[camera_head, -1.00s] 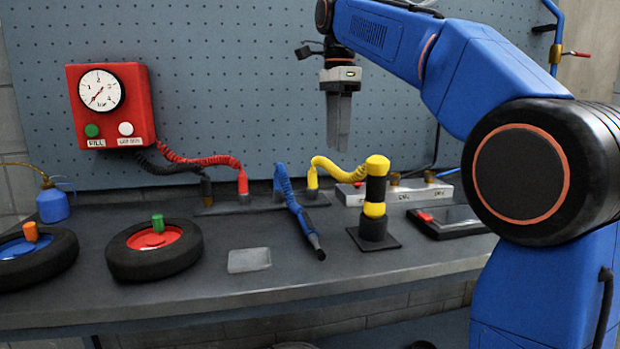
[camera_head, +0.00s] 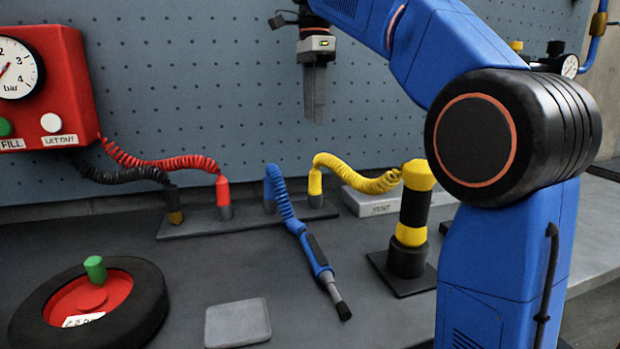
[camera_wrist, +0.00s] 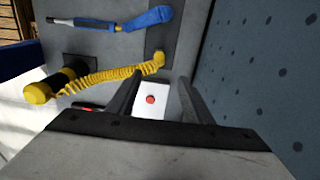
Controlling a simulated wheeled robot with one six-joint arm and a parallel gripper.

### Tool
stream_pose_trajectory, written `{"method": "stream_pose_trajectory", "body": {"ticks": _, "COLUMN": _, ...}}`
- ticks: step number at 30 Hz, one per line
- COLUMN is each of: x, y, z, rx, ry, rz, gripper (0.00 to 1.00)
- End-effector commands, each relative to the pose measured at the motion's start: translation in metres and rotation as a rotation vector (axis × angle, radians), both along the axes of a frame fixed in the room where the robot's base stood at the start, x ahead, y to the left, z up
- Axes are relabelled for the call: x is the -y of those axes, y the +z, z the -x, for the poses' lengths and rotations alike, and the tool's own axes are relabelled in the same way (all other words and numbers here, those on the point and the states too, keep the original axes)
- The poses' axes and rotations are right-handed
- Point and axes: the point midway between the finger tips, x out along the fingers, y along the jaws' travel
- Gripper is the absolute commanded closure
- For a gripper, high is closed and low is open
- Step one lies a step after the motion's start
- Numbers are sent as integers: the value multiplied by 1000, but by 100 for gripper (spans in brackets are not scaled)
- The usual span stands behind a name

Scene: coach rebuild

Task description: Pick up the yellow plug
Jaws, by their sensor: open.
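A coiled yellow hose (camera_head: 375,181) runs from a yellow plug-like end (camera_head: 315,186) on the low rail to a thick yellow-and-black piece (camera_head: 413,205), upright in a black stand on the bench. In the wrist view the yellow hose (camera_wrist: 105,76) lies left of the fingers, with the yellow-and-black piece (camera_wrist: 40,92) at the far left. My gripper (camera_head: 314,115) is open and empty, fingers pointing down, high above the bench near the pegboard. It also shows in the wrist view (camera_wrist: 157,88), apart from the hose. Which yellow end is the plug, I cannot tell.
Red (camera_head: 223,192) and black (camera_head: 174,205) hose ends stand on the rail. A blue-hosed tool (camera_head: 318,262) lies across the bench. A wheel (camera_head: 150,300) and a grey pad (camera_head: 238,322) lie in front. The pegboard (camera_head: 220,80) rises behind. A red gauge box (camera_head: 75,80) hangs left.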

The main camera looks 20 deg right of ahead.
Motion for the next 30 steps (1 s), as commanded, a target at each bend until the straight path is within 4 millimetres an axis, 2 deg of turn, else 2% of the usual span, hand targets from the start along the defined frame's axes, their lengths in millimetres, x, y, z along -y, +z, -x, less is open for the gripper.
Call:
{"method": "stream_pose_trajectory", "body": {"ticks": 5, "x": 0, "y": -16, "z": 1, "rx": -2, "ry": 0, "rz": 0, "gripper": 54}}
{"method": "stream_pose_trajectory", "body": {"ticks": 21, "x": 0, "y": -107, "z": 1, "rx": -1, "ry": 0, "rz": 0, "gripper": 54}}
{"method": "stream_pose_trajectory", "body": {"ticks": 30, "x": 1, "y": -127, "z": 1, "rx": -2, "ry": 0, "rz": 0, "gripper": 54}}
